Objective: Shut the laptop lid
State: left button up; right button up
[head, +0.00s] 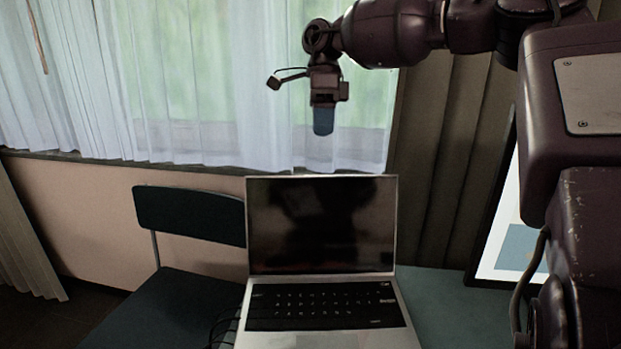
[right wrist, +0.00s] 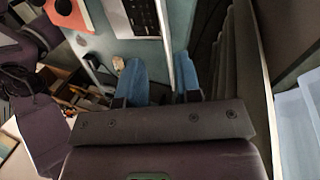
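The laptop (head: 325,315) is open, with its silver-rimmed lid (head: 320,225) standing up and its dark screen and keyboard facing me. My right gripper (head: 323,130) points down, above the lid's top edge in the head view and apart from it. In the right wrist view, the right gripper (right wrist: 162,75) has its two blue fingers spread with a gap between them and nothing held. The laptop's keyboard (right wrist: 142,14) and the thin edge of the lid (right wrist: 166,35) show beyond the fingers. How far the lid is from the fingers is hard to tell. My left gripper is in neither view.
The laptop stands on a teal tabletop (head: 440,305). A dark chair (head: 190,215) is at its left, with thin cables beside the laptop. A framed picture (head: 505,250) leans at the right. Curtains (head: 220,80) and a window are behind. The space above the keyboard is clear.

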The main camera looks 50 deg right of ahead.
aim_at(323, 177)
jog(key=x, duration=1)
jog(key=shift+s+d+f, duration=0.1)
jog(key=shift+s+f, duration=0.05)
jog(key=shift+f, duration=0.15)
grip_shut()
